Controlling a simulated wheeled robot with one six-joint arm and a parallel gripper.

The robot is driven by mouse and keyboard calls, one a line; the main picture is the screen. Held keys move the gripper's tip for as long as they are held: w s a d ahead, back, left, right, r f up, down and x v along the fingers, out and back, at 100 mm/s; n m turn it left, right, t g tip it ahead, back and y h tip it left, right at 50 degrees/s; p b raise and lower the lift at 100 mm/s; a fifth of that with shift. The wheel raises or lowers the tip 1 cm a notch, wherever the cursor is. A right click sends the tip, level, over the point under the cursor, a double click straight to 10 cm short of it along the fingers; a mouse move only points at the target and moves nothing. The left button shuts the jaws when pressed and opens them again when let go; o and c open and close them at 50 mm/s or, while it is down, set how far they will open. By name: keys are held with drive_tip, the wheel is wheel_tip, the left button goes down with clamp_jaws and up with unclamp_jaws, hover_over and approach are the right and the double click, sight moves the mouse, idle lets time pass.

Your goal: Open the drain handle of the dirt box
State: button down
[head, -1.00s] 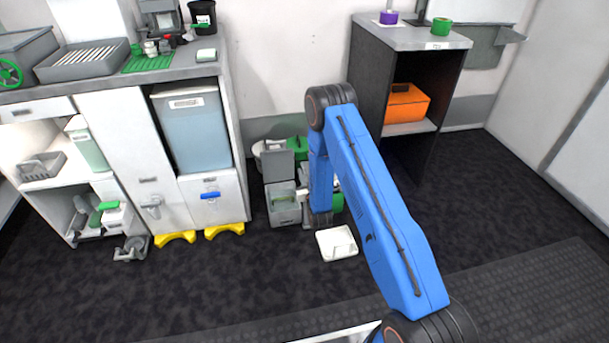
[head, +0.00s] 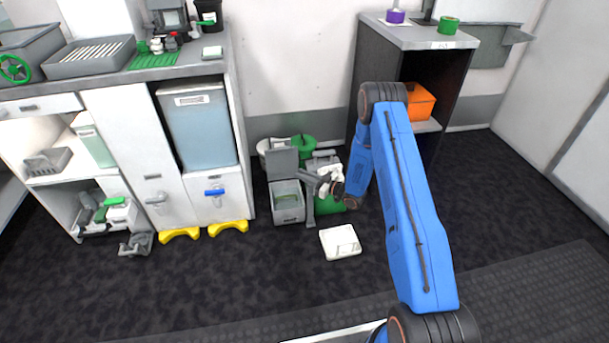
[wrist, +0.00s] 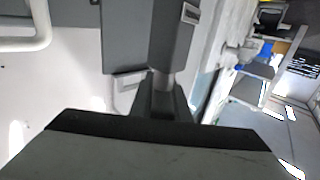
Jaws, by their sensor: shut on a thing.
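The grey box (head: 287,203) with its lid (head: 282,162) standing open, which I take to be the dirt box, is on the floor right of the cabinet in the head view. In the wrist view my gripper (wrist: 161,93) is shut on a short grey rod (wrist: 163,79), which I take to be the drain handle. The rod meets a dark grey body (wrist: 173,35) just ahead. In the head view I cannot make out the handle at the fingers.
A white tray (head: 340,242) lies on the floor just in front. A green bucket (head: 303,147) stands behind the box. The cabinet (head: 215,195) with a blue handle (head: 214,192) is left, and a dark shelf unit (head: 440,70) is right.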

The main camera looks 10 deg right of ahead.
drive_tip(key=shift+s+a+n+g+y, duration=0.15)
drive_tip(key=shift+s+n+g+y, duration=0.45)
drive_tip(key=shift+n+g, duration=1.05)
drive_tip(key=shift+s+a+n+g+y, duration=0.25)
drive_tip(key=shift+n+g+y, duration=0.8)
drive_tip(key=shift+g, duration=1.15)
drive_tip(key=shift+s+a+n+g+y, duration=0.1)
drive_tip(key=shift+s+n+g+y, duration=0.45)
drive_tip(key=shift+n+g, duration=1.15)
drive_tip(key=shift+w+g, duration=0.1)
drive_tip(key=shift+g, duration=0.55)
drive_tip(key=c, duration=1.7)
unclamp_jaws()
drive_tip(key=shift+d, duration=0.1)
drive_tip(key=d, duration=1.7)
drive_tip(key=shift+w+d, duration=0.1)
